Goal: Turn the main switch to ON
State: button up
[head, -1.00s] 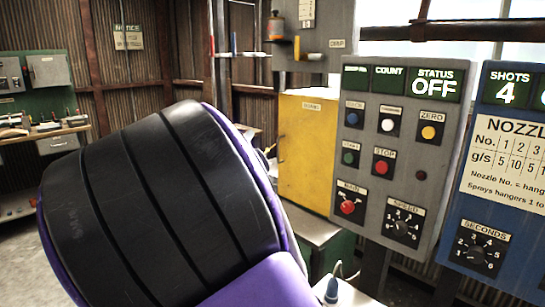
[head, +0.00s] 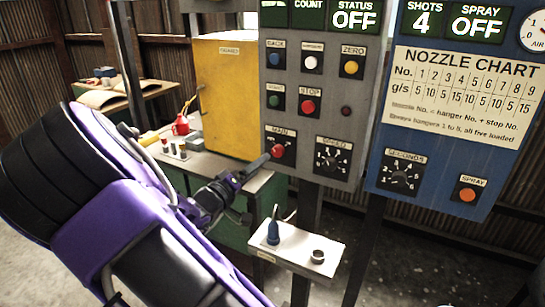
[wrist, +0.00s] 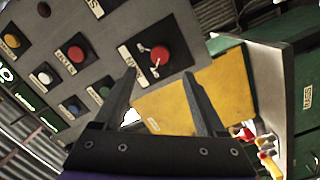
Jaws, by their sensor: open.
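The main switch (head: 278,151) is a red knob under a MAIN label, at the lower left of the grey control panel (head: 341,108). The status display (head: 354,18) on that panel reads OFF. My gripper (head: 262,162) reaches up to the switch from the left in the head view. In the wrist view my gripper (wrist: 159,82) is open, its two dark fingers apart with nothing between them. Contact with the knob cannot be told.
A yellow cabinet (head: 226,95) stands close left of the panel. A speed dial (head: 332,157) is right of the switch, and the red STOP button (head: 308,107) above. A small white shelf (head: 300,247) with a blue-handled item (head: 273,232) lies below.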

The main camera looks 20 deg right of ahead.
aim_at(276, 152)
jog(key=x, duration=0.8)
jog(key=shift+b, duration=0.4)
grip_shut()
